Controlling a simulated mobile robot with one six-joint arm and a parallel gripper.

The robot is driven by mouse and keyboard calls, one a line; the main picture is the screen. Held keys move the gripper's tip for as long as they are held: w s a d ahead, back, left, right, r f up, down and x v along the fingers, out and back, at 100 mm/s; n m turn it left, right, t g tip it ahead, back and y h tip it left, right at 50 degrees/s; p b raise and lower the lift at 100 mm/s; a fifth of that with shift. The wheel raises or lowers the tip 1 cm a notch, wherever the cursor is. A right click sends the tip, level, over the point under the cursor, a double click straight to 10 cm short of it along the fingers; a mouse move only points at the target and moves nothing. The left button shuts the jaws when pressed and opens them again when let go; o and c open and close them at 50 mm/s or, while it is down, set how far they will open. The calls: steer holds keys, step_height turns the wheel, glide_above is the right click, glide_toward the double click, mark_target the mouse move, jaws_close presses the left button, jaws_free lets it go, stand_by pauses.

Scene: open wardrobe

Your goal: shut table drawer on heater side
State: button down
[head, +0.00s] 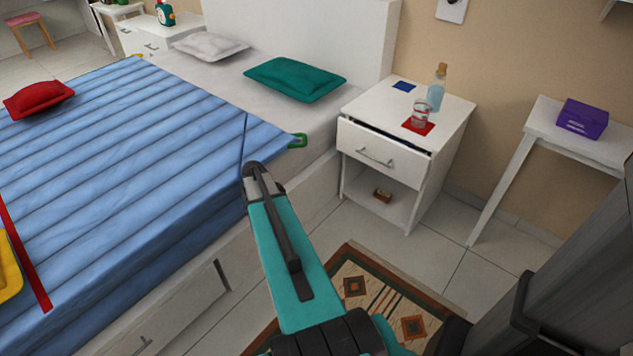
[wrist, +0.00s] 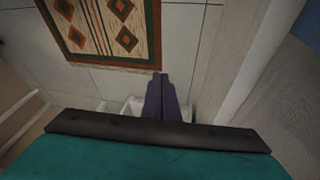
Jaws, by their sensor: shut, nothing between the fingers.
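The near bedside table (head: 452,112) is white and stands right of the bed in the head view. Its drawer (head: 382,155) is part open, with a dark gap behind the top of its front and a metal bar handle (head: 375,157). A second white bedside table (head: 150,42) stands at the far side of the bed. I cannot make out a heater for certain. My gripper (wrist: 160,97) shows in the wrist view with its fingers together and empty, above the floor. In the head view my teal arm reaches toward the bed, left of the near table; the fingers are hidden there.
A glass (head: 419,112) and a corked bottle (head: 437,88) stand on the near table. A small brown object (head: 382,195) lies on its lower shelf. A narrow white table (head: 545,128) with a purple box (head: 582,118) stands right. A patterned rug (head: 375,290) covers floor in front.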

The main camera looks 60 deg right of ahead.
steer(key=s+a+f+n+y, duration=0.1)
steer(key=s+a+f+n, duration=0.3)
steer(key=a, duration=0.7)
steer(key=s+a+f+n+y, duration=0.1)
steer(key=a+f+n, duration=0.5)
steer(key=a, duration=0.5)
steer(key=s+a+f+n, duration=0.3)
steer(key=a+f+n, duration=0.15)
steer(key=a, duration=0.65)
steer(key=s+a+f+n+g+y, duration=0.1)
steer(key=s+a+f+n, duration=0.2)
steer(key=s+a+n, duration=0.3)
steer(key=s+a, duration=0.3)
steer(key=shift+a+g, duration=0.35)
steer(key=shift+g, duration=0.05)
steer(key=shift+f, duration=0.1)
